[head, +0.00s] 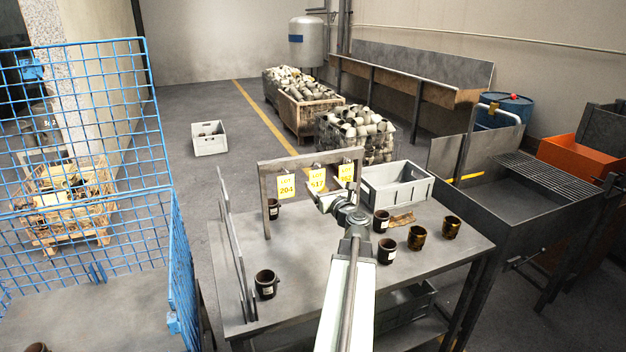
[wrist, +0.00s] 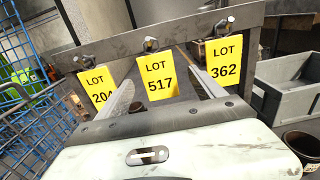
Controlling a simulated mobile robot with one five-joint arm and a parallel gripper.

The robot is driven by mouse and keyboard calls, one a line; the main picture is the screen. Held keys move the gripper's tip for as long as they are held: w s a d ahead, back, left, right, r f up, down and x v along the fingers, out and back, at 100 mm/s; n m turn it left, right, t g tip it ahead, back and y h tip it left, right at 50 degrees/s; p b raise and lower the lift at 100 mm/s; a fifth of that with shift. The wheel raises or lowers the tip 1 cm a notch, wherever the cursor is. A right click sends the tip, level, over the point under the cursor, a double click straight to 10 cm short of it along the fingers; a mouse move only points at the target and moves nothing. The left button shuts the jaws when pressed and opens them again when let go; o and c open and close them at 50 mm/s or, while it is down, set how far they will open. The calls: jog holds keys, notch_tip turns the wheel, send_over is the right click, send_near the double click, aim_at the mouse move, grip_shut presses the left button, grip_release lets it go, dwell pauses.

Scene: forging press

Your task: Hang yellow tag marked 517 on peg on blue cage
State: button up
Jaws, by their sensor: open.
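The yellow tag marked 517 (wrist: 159,78) hangs from the middle hook of a dark metal rack (wrist: 190,35). It also shows in the head view (head: 317,181), partly covered by my gripper (head: 325,201). In the wrist view my gripper (wrist: 161,82) is open, with one finger on each side of the 517 tag. I cannot tell whether the fingers touch it. Yellow tags marked 204 (head: 287,188) and 362 (head: 346,172) hang on either side. The blue mesh cage (head: 82,130) stands at the left in the head view; I cannot make out its peg clearly.
The rack stands on a grey table (head: 320,275) with dark cups (head: 266,285), brown cups (head: 452,228) and a grey crate (head: 398,190) to the right. An upright plate (head: 232,245) edges the table's left side, near the cage.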

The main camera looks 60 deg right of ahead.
aim_at(317, 177)
jog(key=shift+w+d, duration=0.25)
jog(key=shift+w, duration=0.3)
jog(key=x, duration=0.7)
jog(key=shift+s+a, duration=0.1)
jog(key=c, duration=1.4)
jog(key=shift+c, duration=0.2)
jog(key=shift+r+p, duration=0.55)
jog(key=shift+p, duration=0.05)
jog(key=shift+s, duration=0.1)
jog(key=shift+v, duration=2.45)
jog(key=shift+f, duration=0.1)
jog(key=s+a+f+b, duration=0.2)
jog(key=s+a, duration=0.1)
jog(key=s, duration=0.1)
jog(key=shift+s+a, duration=0.25)
jog(key=shift+s, duration=0.15)
